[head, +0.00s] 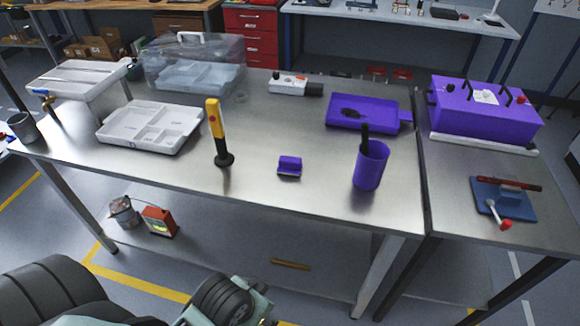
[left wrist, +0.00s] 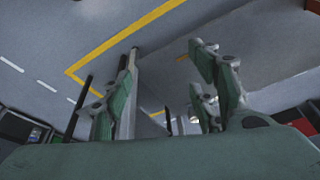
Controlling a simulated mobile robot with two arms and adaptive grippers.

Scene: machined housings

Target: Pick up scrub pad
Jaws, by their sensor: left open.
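A small purple block with a greyish lower edge (head: 289,164), which looks like the scrub pad, lies on the steel workbench (head: 250,180) near its front edge. It sits between a yellow-and-black handled tool and a purple cup. My left gripper (left wrist: 165,75) is open and empty in the left wrist view, with the floor and yellow lines beyond its fingers. In the head view my left arm shows at the bottom left, in front of and below the bench top; its fingertips are not clearly visible there. The pad is not seen in the left wrist view. My right gripper is not in view.
The yellow-and-black tool (head: 216,130) stands upright left of the pad. The purple cup (head: 370,167) holds a dark-handled item on the right. A purple tray (head: 340,122), a white divided tray (head: 115,130) and a clear-lidded case (head: 200,62) are farther off. Bare steel surrounds the pad.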

